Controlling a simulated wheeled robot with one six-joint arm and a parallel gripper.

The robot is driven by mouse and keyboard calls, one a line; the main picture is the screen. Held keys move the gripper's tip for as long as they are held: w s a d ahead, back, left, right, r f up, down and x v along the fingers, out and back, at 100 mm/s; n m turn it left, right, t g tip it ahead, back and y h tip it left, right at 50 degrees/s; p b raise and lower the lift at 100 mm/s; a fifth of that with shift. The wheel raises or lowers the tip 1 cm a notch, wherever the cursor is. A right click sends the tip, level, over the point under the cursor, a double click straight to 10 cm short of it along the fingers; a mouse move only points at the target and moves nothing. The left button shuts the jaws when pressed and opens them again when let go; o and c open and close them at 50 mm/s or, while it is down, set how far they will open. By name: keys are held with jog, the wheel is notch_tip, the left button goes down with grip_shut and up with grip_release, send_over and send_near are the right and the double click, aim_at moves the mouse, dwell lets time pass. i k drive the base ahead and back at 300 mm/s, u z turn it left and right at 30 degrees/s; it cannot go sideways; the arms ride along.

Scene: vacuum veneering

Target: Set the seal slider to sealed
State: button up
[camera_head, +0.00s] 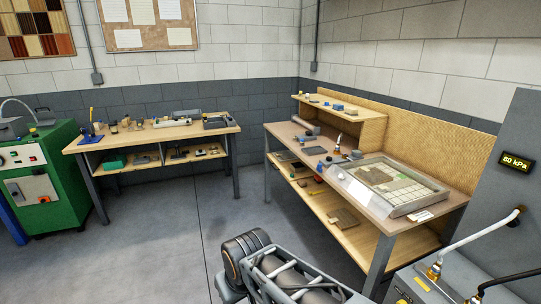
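A grey rectangular press frame (412,211) with a light gridded bed and some brownish pieces on it lies on the right-hand workbench. A seal slider cannot be made out at this size, so its setting cannot be read. Part of my arm (284,276) shows at the bottom middle, in front of the bench. My gripper is not in view.
The right workbench (291,134) has a raised shelf (320,105) and a lower shelf (372,240) with small items. A grey cabinet (508,190) at right has a display (516,162) reading 80 kPa and hoses. A green machine (52,180) stands left. Middle floor is clear.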

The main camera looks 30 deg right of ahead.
aim_at(320, 166)
jog(key=u, duration=0.1)
jog(key=i, duration=1.5)
jog(key=z, duration=1)
jog(key=i, duration=0.85)
jog(key=z, duration=1.2)
jog(key=i, duration=0.35)
jog(key=z, duration=0.35)
